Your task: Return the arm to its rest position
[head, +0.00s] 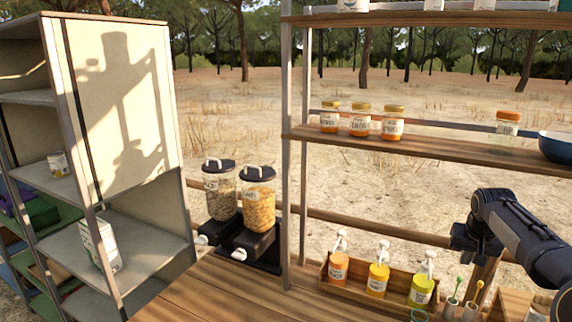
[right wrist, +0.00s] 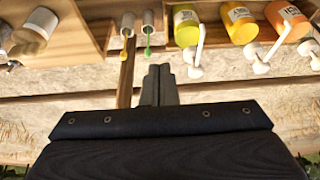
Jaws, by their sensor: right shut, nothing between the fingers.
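My right arm (head: 520,235) comes in from the right edge in the head view. My right gripper (head: 466,240) is at its end, above and behind the right part of the wooden bottle box (head: 345,297). In the right wrist view the two dark fingers (right wrist: 158,84) are together with nothing between them. The gripper is apart from the pump bottles and cups. My left gripper is in neither view.
Orange (head: 338,268), yellow (head: 377,281) and green (head: 422,290) pump bottles stand in the box, beside two small cups with stirrers (head: 472,308). Above is a wooden shelf (head: 440,152) with jars and a blue bowl (head: 556,146). Two dispensers (head: 258,205) stand left; a shelf unit (head: 125,120) is further left.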

